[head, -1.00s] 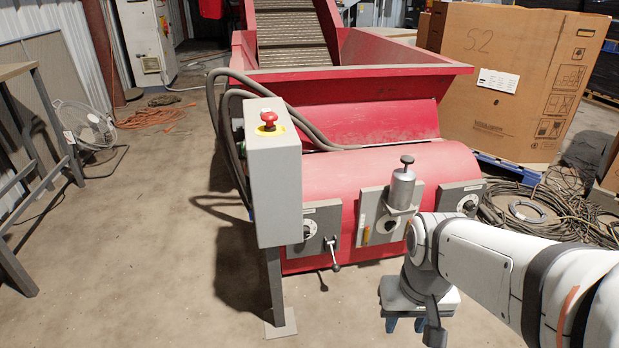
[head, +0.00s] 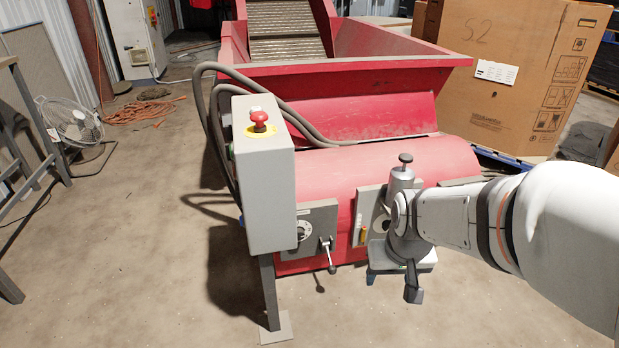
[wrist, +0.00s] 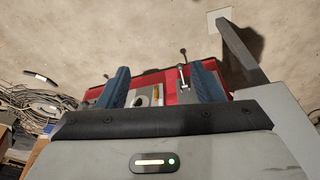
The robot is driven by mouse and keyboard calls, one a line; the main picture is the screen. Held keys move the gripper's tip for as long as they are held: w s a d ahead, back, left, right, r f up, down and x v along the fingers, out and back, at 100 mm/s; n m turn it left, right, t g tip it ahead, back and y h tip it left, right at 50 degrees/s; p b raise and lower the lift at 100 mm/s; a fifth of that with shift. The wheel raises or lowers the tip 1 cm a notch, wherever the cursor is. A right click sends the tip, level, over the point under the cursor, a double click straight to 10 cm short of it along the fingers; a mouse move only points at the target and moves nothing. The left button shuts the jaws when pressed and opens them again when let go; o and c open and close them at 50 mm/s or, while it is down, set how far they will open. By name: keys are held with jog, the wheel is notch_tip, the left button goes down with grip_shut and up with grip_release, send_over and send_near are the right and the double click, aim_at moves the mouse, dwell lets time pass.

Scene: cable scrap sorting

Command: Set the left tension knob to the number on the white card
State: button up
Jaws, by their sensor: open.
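The left knob (head: 304,230), a pale round dial, sits on a grey plate at the left of the red machine's front; its numbers are too small to read. A middle dial (head: 382,226) on another plate is partly behind my arm. The wrist view shows the middle plate (wrist: 148,94) between the fingers. A white label (head: 496,72) is on the cardboard box; I cannot tell if it is the card.
A lever (head: 328,255) with a dark end sticks out beside the left knob. A grey control box (head: 264,180) with a red button stands on a post (head: 270,290) left of it. A grey cylinder (head: 399,180) rises at the middle plate. The floor in front is clear.

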aim_at(300, 237)
jog(key=w+a+f+n+t+y, duration=0.1)
jog(key=w+a+f+t, duration=0.2)
jog(key=w, duration=0.6)
jog(key=w+a+f+n+t, duration=0.1)
jog(key=w+a+f+t, duration=0.3)
jog(key=w, duration=0.6)
jog(key=w+a+f+n+y, duration=0.1)
jog(key=w+a+f, duration=0.1)
jog(key=w+f, duration=0.55)
jog(key=w+a+f+n+t+y, duration=0.1)
jog(key=w+a+f+t+y, duration=0.1)
jog(key=a+f+t, duration=0.45)
jog(key=w+a+f+n+t+y, duration=0.1)
jog(key=w+a+f+n, duration=0.15)
jog(key=f, duration=0.65)
jog(key=shift+m, duration=0.45)
jog(key=x, duration=0.2)
jog(key=b+x, duration=0.1)
jog(key=x, duration=0.1)
jog(key=b+x, duration=0.1)
jog(key=x, duration=0.1)
jog(key=shift+a, duration=0.3)
jog(key=shift+w+a+r+b, duration=0.15)
jog(key=shift+w+b, duration=0.15)
jog(key=shift+w, duration=0.35)
jog(key=shift+c, duration=0.6)
